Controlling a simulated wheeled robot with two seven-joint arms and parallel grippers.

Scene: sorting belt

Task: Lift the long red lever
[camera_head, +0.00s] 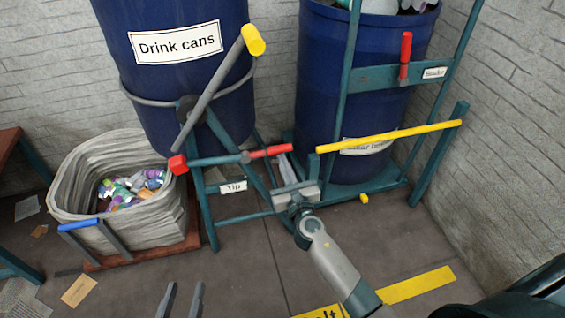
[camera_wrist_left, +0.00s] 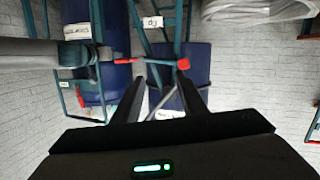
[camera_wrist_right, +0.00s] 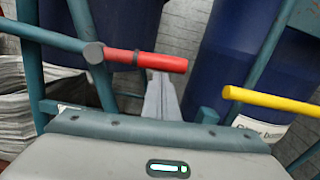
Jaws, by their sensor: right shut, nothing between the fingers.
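The red lever handle (camera_head: 271,151) sticks out to the right from a pivot on the teal frame, above the "Tip" label (camera_head: 233,187). It shows large in the right wrist view (camera_wrist_right: 150,61) and small in the left wrist view (camera_wrist_left: 126,61). My right gripper (camera_head: 285,158) is shut and empty. Its fingertips (camera_wrist_right: 160,78) meet the handle's lower edge in the picture; I cannot tell whether they touch. My left gripper (camera_head: 183,288) is open and empty at the bottom of the head view, well away from the lever; its fingers (camera_wrist_left: 160,88) show apart in the left wrist view.
A second, upright red handle (camera_head: 405,57) stands by another label at upper right. A yellow bar (camera_head: 390,137) lies just right of my right gripper. A blue drum (camera_head: 180,85) marked "Drink cans" and a grey bag (camera_head: 88,175) of cans stand left. The floor in front is mostly clear.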

